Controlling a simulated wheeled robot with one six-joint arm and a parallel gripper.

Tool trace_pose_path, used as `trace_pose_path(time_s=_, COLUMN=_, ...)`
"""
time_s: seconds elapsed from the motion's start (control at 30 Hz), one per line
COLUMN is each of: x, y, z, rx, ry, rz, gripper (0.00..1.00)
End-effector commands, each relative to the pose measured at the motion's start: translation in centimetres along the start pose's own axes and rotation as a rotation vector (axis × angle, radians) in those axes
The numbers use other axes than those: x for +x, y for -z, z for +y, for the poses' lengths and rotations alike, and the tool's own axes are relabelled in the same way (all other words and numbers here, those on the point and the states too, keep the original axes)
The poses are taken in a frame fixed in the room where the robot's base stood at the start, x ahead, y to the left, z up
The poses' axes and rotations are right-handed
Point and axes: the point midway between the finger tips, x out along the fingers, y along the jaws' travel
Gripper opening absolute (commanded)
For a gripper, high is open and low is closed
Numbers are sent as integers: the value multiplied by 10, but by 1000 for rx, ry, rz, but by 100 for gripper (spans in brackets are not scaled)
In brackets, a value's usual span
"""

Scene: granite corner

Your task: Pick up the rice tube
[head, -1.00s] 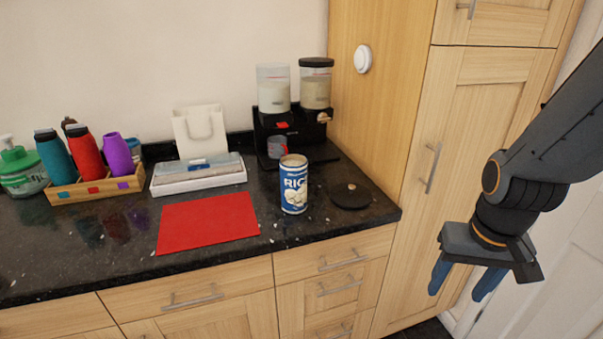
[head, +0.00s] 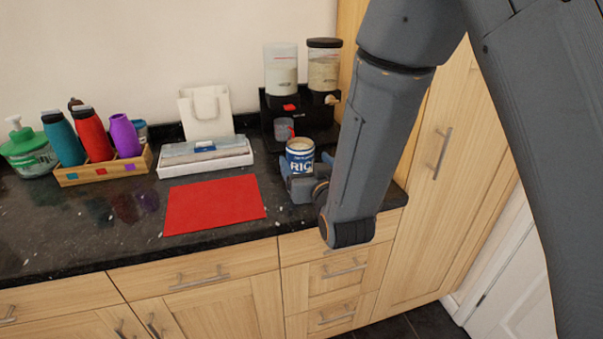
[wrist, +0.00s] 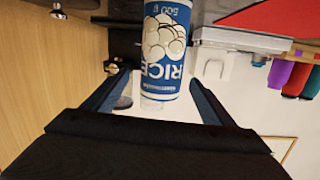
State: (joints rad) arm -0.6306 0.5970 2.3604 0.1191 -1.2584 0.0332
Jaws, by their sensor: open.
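The rice tube (head: 300,157) is a blue and white can labelled RICE, standing upright on the dark granite counter with its pale top showing. My gripper (head: 304,178) is at the tube's near side and hides its lower part in the head view. In the wrist view the picture is upside down, and the tube (wrist: 165,55) shows between my two spread blue fingers (wrist: 153,92). The fingers are open, one on each side of the tube. I cannot tell whether either finger touches it.
A red mat (head: 214,205) lies left of the tube. Behind stand a twin dispenser (head: 290,110) with a grey cup (head: 284,129), a white box (head: 206,158) and a white bag (head: 206,112). A wooden bottle crate (head: 106,171) is further left. A tall cabinet is to the right.

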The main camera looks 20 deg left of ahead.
Motion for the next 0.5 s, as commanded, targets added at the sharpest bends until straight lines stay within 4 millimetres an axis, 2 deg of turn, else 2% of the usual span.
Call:
trace_pose_path(time_s=0.03, x=4, y=-5, z=-4, rx=-16, ry=4, rz=34, gripper=78)
trace_pose_path(time_s=0.2, x=8, y=-2, z=-8, rx=-50, ry=2, rz=115, gripper=78)
trace_pose_path(time_s=0.5, x=34, y=4, z=-8, rx=-55, ry=2, rz=132, gripper=78)
